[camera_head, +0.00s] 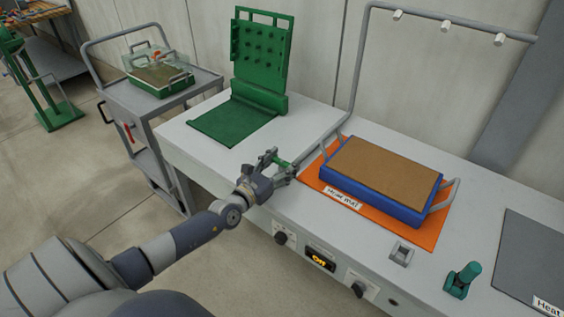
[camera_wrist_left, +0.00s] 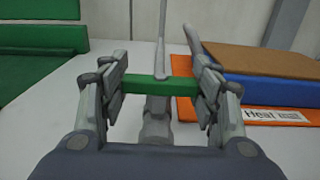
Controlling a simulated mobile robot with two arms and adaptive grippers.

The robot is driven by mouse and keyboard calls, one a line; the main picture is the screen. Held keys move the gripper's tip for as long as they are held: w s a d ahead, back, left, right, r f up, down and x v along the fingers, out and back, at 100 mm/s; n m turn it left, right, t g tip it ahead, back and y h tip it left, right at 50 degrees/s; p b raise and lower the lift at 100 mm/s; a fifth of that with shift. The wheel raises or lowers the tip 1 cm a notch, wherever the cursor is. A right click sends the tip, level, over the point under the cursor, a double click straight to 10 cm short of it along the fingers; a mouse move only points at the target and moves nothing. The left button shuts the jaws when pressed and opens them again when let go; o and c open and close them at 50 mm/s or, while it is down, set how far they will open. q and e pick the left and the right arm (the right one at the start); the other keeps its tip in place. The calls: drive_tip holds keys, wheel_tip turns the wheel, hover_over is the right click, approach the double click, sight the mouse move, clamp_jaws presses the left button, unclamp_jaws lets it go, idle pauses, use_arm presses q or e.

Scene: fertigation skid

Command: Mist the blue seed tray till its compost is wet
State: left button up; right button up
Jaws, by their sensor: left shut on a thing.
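The blue seed tray (camera_head: 385,201) sits on an orange heat mat (camera_head: 429,236) on the bench. Its compost (camera_head: 382,168) looks light brown, and no spray shows over it. A grey pipe (camera_head: 360,72) rises behind the tray to an overhead bar with white nozzles (camera_head: 446,26). My left gripper (camera_head: 282,163) is at the bench's front edge, left of the tray. In the left wrist view, it is shut on a green bar handle (camera_wrist_left: 160,84), which lies crosswise in front of a grey pipe fitting (camera_wrist_left: 156,120). My right gripper is not in view.
A green hinged board (camera_head: 260,52) stands behind my gripper. The front panel has knobs (camera_head: 281,238) and a lit display (camera_head: 320,261). A grey switch (camera_head: 401,253), small green fixture (camera_head: 462,280) and dark mat (camera_head: 530,262) lie right. A cart (camera_head: 190,92) stands left.

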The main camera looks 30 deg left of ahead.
use_arm(q)
drive_tip(key=shift+d+r+n+g+y+p, duration=0.15)
drive_tip(key=shift+n+y+p, duration=0.75)
drive_tip(key=shift+y+p, duration=0.6)
drive_tip(key=shift+a+r+n+g+y+p, duration=0.15)
drive_tip(key=shift+n+y+p, duration=0.75)
drive_tip(key=shift+y+p, duration=0.55)
drive_tip(key=shift+d+f+n+g+y+p, duration=0.15)
drive_tip(key=shift+n+g+y+p, duration=0.25)
drive_tip(key=shift+n+y+p, duration=0.45)
drive_tip(key=n+g+y, duration=0.1)
drive_tip(key=y, duration=0.1)
drive_tip(key=shift+f+n+y+b, duration=0.15)
drive_tip(key=shift+n+y+b, duration=0.15)
drive_tip(key=shift+n+y, duration=0.1)
drive_tip(key=n+g+y+b, duration=0.1)
drive_tip(key=n+g+y, duration=0.1)
drive_tip(key=y, duration=0.1)
drive_tip(key=shift+w+f+n+g+b, duration=0.1)
drive_tip(key=shift+f+n+g+b, duration=0.05)
drive_tip(key=shift+n+g+b, duration=0.2)
drive_tip(key=n+g+y+b, duration=0.4)
drive_tip(key=g+b, duration=0.2)
drive_tip(key=shift+n, duration=0.3)
drive_tip(key=shift+n+g+y+b, duration=0.6)
drive_tip(key=shift+g+b, duration=0.35)
drive_tip(key=shift+r+g, duration=0.25)
drive_tip(key=shift+g, duration=0.05)
drive_tip(key=shift+r+n, duration=0.1)
drive_tip(key=shift+n, duration=0.2)
